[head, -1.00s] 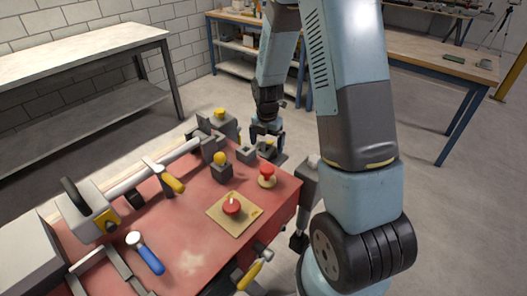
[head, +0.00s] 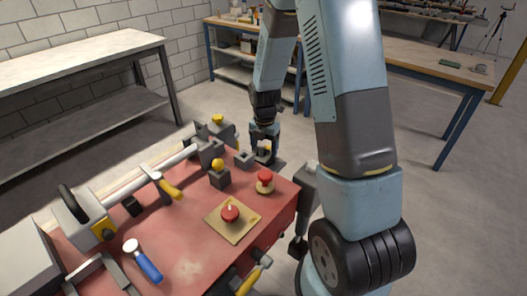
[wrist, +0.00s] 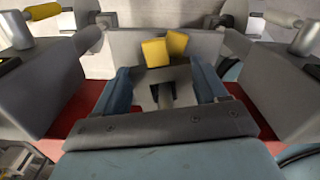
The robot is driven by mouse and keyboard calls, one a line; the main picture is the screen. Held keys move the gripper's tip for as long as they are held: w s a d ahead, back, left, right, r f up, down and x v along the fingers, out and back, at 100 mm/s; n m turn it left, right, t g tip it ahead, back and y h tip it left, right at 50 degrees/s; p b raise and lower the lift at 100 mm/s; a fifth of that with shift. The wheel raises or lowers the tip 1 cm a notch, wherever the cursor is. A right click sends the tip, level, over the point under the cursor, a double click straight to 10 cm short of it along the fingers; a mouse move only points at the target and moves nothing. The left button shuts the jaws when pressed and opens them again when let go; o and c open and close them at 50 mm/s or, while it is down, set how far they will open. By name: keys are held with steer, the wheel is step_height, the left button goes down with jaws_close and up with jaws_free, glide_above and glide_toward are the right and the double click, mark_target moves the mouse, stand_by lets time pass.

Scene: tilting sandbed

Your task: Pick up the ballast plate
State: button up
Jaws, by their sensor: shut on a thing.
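My gripper (head: 264,150) points down at the far right corner of the red bench top. In the wrist view its two blue fingers (wrist: 162,85) stand on both sides of a grey piece, which I take for the ballast plate (wrist: 147,76). The jaws are shut on it. Two small yellow blocks (wrist: 165,48) show just beyond the fingers. The fingers and the dark gripper bar hide much of the piece. I cannot tell whether it is clear of the surface.
The red bench top (head: 190,240) carries a red button on a tan plate (head: 231,217), another red knob (head: 265,181), a yellow-topped block (head: 219,175) and a blue-handled tool (head: 147,266). Grey blocks (wrist: 60,90) stand close on both sides of my gripper. A shelf bench (head: 85,60) is behind left.

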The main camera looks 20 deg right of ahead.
mark_target(265, 150)
step_height(265, 150, up, 16)
stand_by(1.7)
stand_by(0.4)
